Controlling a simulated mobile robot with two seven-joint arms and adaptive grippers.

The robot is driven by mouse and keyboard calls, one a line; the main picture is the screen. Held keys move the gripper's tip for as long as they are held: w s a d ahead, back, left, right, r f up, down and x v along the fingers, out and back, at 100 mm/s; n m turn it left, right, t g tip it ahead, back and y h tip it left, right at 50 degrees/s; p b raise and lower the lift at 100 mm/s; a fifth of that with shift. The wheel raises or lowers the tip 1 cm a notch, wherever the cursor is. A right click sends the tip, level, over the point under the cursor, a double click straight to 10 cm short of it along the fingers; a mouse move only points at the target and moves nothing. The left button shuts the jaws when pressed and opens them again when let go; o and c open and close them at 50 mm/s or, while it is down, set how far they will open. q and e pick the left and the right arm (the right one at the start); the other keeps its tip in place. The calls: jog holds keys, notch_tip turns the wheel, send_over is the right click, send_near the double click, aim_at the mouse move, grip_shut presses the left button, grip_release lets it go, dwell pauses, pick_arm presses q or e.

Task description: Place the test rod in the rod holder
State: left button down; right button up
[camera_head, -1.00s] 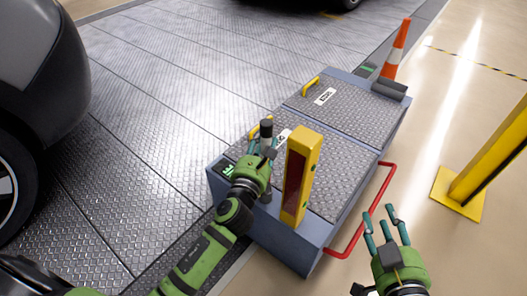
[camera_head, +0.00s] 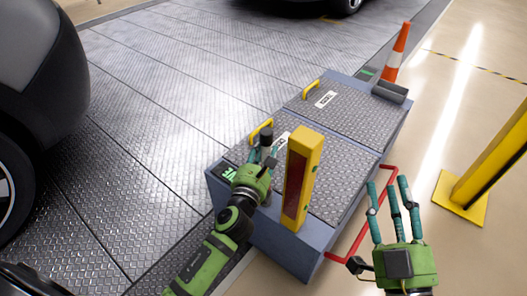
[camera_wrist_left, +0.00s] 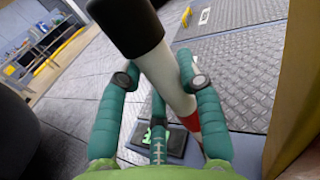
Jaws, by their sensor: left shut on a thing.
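The test rod (camera_wrist_left: 170,75) is white with a black end and a red band, and it stands tilted between the fingers of my left gripper (camera_wrist_left: 160,80). In the head view my left gripper (camera_head: 262,160) is shut on the rod, whose black top (camera_head: 267,136) shows above the fingers. It is at the near left end of the blue-grey cabinet, beside the yellow post (camera_head: 301,178). I cannot make out the rod holder for certain. The rod's lower end is partly hidden by fingers in the wrist view. My right gripper (camera_head: 394,197) is open and empty, right of the cabinet.
A black pad with green marks (camera_wrist_left: 165,142) lies on the cabinet near corner. The cabinet (camera_head: 345,150) has tread-plate lids with yellow handles and a red rail (camera_head: 352,240) on its right side. A cone (camera_head: 396,52) stands behind. A car is at left.

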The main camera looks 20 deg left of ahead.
pick_arm(q)
jog(key=c, duration=0.8)
grip_release()
jog(key=shift+c, duration=0.2)
